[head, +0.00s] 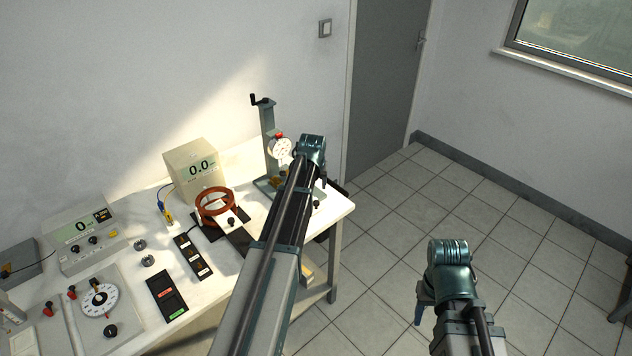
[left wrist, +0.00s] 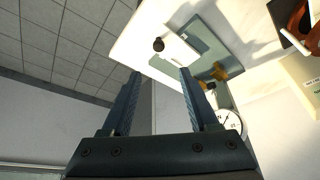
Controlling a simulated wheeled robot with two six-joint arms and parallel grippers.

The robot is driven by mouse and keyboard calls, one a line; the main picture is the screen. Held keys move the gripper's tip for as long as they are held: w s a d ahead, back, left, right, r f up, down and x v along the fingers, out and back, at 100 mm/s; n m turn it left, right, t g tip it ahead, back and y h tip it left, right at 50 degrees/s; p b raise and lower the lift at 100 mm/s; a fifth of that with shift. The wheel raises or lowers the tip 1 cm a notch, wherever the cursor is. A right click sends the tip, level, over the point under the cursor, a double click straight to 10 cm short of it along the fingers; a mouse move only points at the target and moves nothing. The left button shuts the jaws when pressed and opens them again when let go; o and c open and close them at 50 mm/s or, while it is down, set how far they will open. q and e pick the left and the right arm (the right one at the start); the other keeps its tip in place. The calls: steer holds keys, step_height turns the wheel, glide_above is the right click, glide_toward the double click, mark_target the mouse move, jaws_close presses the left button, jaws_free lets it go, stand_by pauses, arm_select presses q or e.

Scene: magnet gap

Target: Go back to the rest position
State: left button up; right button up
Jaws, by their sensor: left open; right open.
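My left gripper (left wrist: 160,78) is open in the left wrist view, with nothing between its two dark blue fingers. In the head view the left arm reaches over the table's right end, and its wrist largely hides that gripper. It is beside a grey stand with a dial gauge (head: 280,148); the dial also shows in the left wrist view (left wrist: 229,122). My right gripper (head: 419,311) is at the lower right, over the floor and clear of the table. Only a small blue part of it shows below the wrist, with no object visible at it.
The white table (head: 128,262) holds a copper-coloured ring coil (head: 215,207), a beige meter box reading 0.0 (head: 196,168), a second meter (head: 82,234), a dial panel (head: 99,299) and a black tray (head: 166,295). Open tiled floor (head: 540,250) lies to the right.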

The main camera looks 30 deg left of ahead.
arm_select(q)
steer(key=s+d+f+m+g, duration=0.1)
steer(key=s+d+m, duration=0.1)
steer(key=s+d, duration=0.7)
steer(key=s+d+m+g, duration=0.1)
steer(key=s+d+m, duration=0.25)
steer(key=d, duration=0.85)
steer(key=s+d+m+g, duration=0.2)
steer(key=s+d, duration=0.8)
steer(key=s, duration=0.6)
steer(key=shift+d+f+m, duration=0.2)
steer(key=shift+f+m, duration=0.05)
steer(key=shift+m, duration=0.2)
steer(key=shift+c, duration=0.2)
